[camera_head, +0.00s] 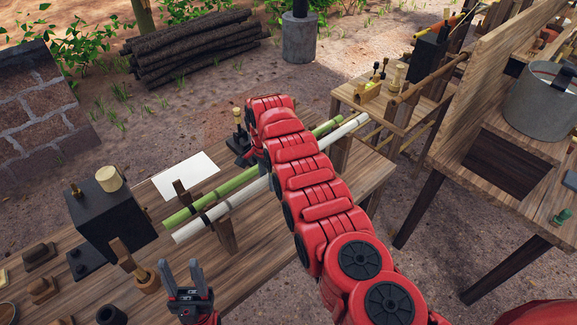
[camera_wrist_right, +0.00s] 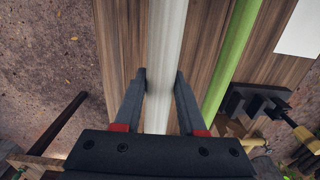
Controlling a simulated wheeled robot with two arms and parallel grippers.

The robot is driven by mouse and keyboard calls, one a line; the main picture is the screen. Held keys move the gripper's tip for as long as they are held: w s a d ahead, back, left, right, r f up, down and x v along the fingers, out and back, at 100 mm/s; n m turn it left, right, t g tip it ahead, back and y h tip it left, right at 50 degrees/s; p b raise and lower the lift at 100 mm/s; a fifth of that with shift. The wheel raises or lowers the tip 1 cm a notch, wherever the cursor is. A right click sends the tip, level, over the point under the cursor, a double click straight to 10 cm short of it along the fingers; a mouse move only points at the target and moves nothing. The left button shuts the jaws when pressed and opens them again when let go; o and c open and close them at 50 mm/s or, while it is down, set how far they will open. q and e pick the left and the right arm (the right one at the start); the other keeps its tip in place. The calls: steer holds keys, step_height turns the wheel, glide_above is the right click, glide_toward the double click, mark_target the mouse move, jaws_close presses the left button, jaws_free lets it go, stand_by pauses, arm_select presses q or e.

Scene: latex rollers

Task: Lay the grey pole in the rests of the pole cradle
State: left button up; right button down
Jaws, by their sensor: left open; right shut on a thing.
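The pale grey pole (camera_head: 225,209) runs diagonally across the wooden bench in the head view, beside a green bamboo pole (camera_head: 205,203). Wooden uprights (camera_head: 226,237), apparently part of the pole cradle, stand near its near end; whether the pole touches a rest is unclear. In the right wrist view the grey pole (camera_wrist_right: 166,45) passes between the fingers of my right gripper (camera_wrist_right: 161,82), which is shut on it. My right arm hides that gripper and the pole's middle in the head view. My left gripper (camera_head: 180,268) is open and empty at the bottom.
A black block (camera_head: 108,218) and small wooden tools stand at the bench's left. A white sheet (camera_head: 190,175) lies behind the poles. A black holder with a gold-topped piece (camera_wrist_right: 255,103) sits near the green pole. Another bench with a metal pot (camera_head: 540,105) stands right.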

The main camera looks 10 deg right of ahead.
step_height(320, 180, up, 2)
steer(key=shift+r+p, duration=0.15)
steer(key=shift+p, duration=0.55)
steer(key=shift+r+p, duration=0.85)
steer(key=shift+r, duration=0.65)
steer(key=shift+f, duration=0.1)
steer(key=shift+b, duration=0.35)
